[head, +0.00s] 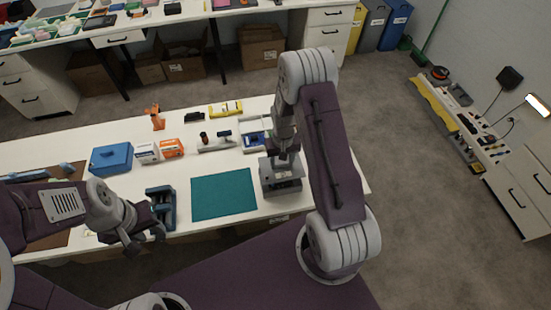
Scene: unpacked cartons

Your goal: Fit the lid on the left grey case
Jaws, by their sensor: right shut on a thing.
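A grey case (283,187) stands on the white table, just right of the teal mat. My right gripper (284,157) is directly above it, pointing down, and is shut on a grey piece that looks like the lid. My fingers and arm hide much of this piece. I cannot tell whether it touches the case or is seated on it. No second grey case is clear to see. My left gripper (146,241) is open and empty over the table's front edge, left of and in front of the mat.
The teal mat (223,194) is bare. A dark teal holder (160,207) stands beside my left gripper.

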